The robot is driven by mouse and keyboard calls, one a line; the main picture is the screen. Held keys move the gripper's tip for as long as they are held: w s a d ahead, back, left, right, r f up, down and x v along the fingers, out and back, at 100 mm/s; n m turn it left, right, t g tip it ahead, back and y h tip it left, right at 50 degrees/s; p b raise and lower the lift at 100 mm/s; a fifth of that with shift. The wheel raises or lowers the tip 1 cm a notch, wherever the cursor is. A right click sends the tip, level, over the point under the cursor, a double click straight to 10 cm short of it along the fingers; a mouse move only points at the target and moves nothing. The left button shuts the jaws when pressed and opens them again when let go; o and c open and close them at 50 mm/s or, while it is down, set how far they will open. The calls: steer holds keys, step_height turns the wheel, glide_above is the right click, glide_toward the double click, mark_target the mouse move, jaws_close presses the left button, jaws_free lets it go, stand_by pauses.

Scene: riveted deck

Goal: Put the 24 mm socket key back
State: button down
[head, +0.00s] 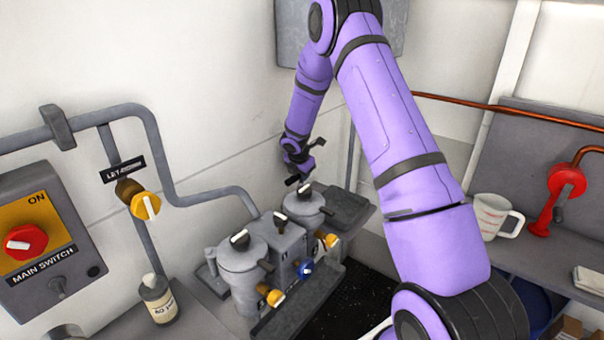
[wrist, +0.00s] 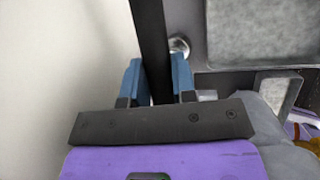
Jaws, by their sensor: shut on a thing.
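My gripper (head: 300,166) is near the wall, above the far end of the grey filter housings. In the wrist view its two blue fingers (wrist: 158,72) are shut on a long, straight black bar, which I take for the socket key (wrist: 152,35). The bar runs from between the fingers to the top edge of the picture. A small round silver fitting (wrist: 179,46) shows just right of the bar; I cannot tell whether they touch. In the head view the key is small and dark against the gripper, and its socket end cannot be made out.
Grey housings (head: 243,270) with valve knobs stand below my gripper, with a dark grey tray (head: 348,206) beside them. A pipe (head: 212,194) runs along the left wall.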

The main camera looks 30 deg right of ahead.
steer(key=c, duration=0.9)
jaws_free()
steer(key=s+a+r+m, duration=0.4)
steer(key=s+r, duration=0.3)
steer(key=r, duration=0.3)
steer(key=s+a+r+m, duration=0.3)
steer(key=s+r, duration=0.4)
steer(key=r, duration=0.3)
steer(key=s+a+r+m, duration=0.4)
steer(key=s+r, duration=0.3)
steer(key=r, duration=0.4)
steer(key=s+a+r+m+y, duration=0.1)
steer(key=s+a+m, duration=0.1)
steer(key=s, duration=0.6)
steer(key=s+a+r+m+t+y, duration=0.1)
steer(key=s+a+m, duration=0.2)
steer(key=s+m, duration=0.2)
steer(key=s+a+r+m+y, duration=0.1)
steer(key=s+a+m, duration=0.1)
steer(key=s, duration=0.9)
steer(key=shift+a+r+m+t+y, duration=0.1)
steer(key=shift+a+m+t+y, duration=0.25)
steer(key=shift+m, duration=0.45)
